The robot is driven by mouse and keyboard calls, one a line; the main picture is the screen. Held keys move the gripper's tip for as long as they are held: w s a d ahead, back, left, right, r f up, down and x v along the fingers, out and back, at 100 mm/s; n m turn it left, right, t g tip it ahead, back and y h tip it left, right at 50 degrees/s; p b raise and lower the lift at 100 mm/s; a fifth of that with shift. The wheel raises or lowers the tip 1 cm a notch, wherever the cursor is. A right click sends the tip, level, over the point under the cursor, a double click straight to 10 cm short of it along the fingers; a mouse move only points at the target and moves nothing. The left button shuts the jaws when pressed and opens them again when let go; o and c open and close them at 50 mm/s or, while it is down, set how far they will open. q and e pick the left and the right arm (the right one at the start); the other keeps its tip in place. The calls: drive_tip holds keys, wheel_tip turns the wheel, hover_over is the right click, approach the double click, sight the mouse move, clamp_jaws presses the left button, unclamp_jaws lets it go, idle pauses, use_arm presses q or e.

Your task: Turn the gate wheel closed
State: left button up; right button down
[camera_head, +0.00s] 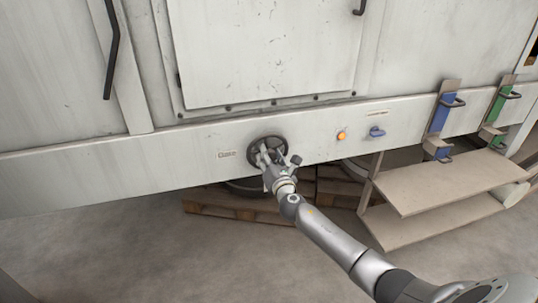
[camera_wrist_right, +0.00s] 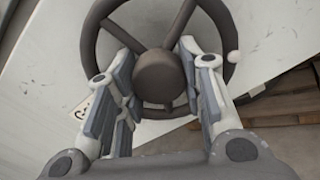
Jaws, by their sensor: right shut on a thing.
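The gate wheel (camera_head: 254,151) is a dark round handwheel with spokes and a hub, mounted on the pale front rail of the machine in the head view. In the right wrist view the wheel (camera_wrist_right: 160,76) fills the upper middle, with a small pale knob on its rim at the right. My right gripper (camera_head: 268,158) is at the wheel, its fingers on either side of the hub in the wrist view. It is shut on the wheel and hides part of it in the head view. My left gripper is not in view.
A small label (camera_head: 227,154) sits left of the wheel. An orange button (camera_head: 341,136) and a blue knob (camera_head: 376,132) are to its right. Blue (camera_head: 440,113) and green (camera_head: 497,106) clamps stand above a beige shelf (camera_head: 440,180). A wooden pallet (camera_head: 225,207) lies below.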

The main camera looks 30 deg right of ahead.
drive_tip(key=n+p, duration=0.2)
drive_tip(key=n, duration=0.3)
drive_tip(key=shift+d+n, duration=0.1)
drive_tip(key=shift+n, duration=0.3)
drive_tip(key=n+p, duration=0.3)
drive_tip(key=n, duration=0.3)
drive_tip(key=shift+d+p, duration=0.1)
drive_tip(key=shift+p, duration=0.25)
drive_tip(key=n+p, duration=0.3)
drive_tip(key=n, duration=0.3)
drive_tip(key=shift+r+n, duration=0.15)
drive_tip(key=shift+n, duration=0.15)
drive_tip(key=shift+s+d+n+p, duration=0.1)
drive_tip(key=shift+n+p, duration=1.25)
drive_tip(key=shift+n, duration=1.15)
drive_tip(key=c, duration=1.2)
unclamp_jaws()
drive_tip(key=shift+c, duration=0.2)
drive_tip(key=shift+s, duration=0.1)
drive_tip(key=v, duration=1.1)
drive_tip(key=shift+s, duration=0.4)
